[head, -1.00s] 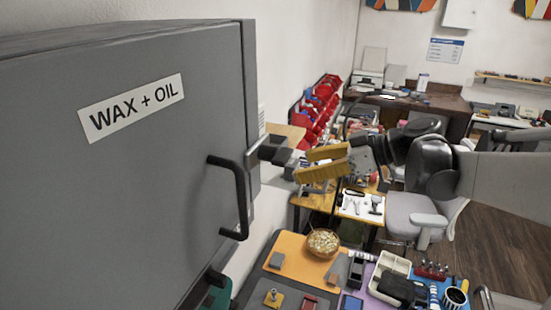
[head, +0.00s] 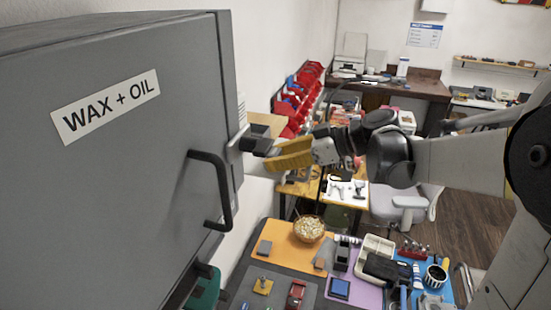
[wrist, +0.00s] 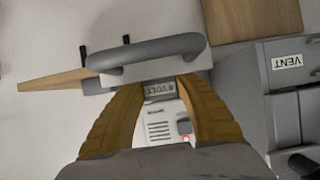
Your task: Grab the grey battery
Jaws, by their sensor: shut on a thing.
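My gripper (head: 268,156) has yellow fingers and is shut on the grey battery (wrist: 159,88), a small grey block with a partly readable "VOLT" label between the fingertips in the wrist view. In the head view a dark grey piece (head: 259,146) shows at the fingertips, close to a pale fitting (head: 236,143) by the wall, beside the grey cabinet. Whether the battery is apart from this fitting cannot be told. A grey rounded bar (wrist: 150,50) lies just beyond the fingertips. A white vented unit (wrist: 160,127) with a small red light shows between the fingers.
The grey "WAX + OIL" cabinet (head: 120,190), with a dark handle (head: 222,190), fills the left. Wooden boards (wrist: 250,18) and a grey "VENT" box (wrist: 290,78) are near the gripper. Below, a cluttered workbench holds a bowl (head: 309,229) and trays (head: 372,250).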

